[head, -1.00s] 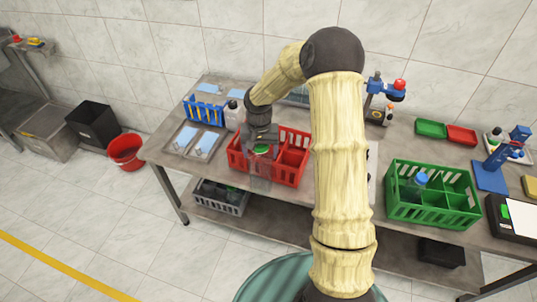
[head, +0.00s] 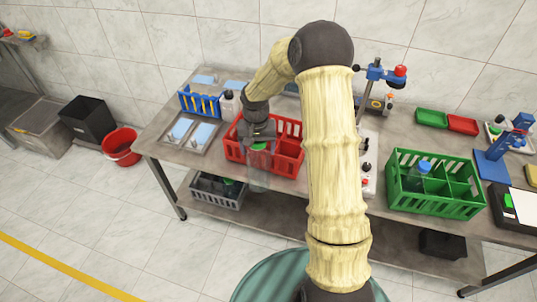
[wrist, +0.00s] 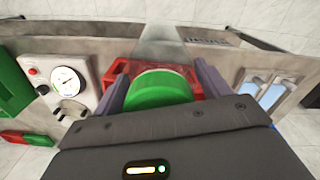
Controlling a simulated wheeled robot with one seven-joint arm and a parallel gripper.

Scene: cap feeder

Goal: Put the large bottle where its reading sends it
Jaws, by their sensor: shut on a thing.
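My gripper (head: 259,140) is shut on a clear bottle (head: 258,172) with a green cap (wrist: 160,90). The bottle hangs upright in front of the red crate (head: 290,165), overlapping its front side in the head view. The cap sits between the two fingers in the wrist view. A white panel with a round dial gauge (wrist: 67,80) shows at the left of the wrist view; its reading is too small to make out. I cannot tell from size alone whether the held bottle is the large one.
A green crate (head: 410,203) on the right holds a blue-capped bottle (head: 424,168). Green (head: 431,117) and red (head: 463,124) trays lie behind it. A blue rack (head: 200,104) and a white bottle (head: 230,105) stand at back left. A grey crate (head: 217,199) is on the lower shelf.

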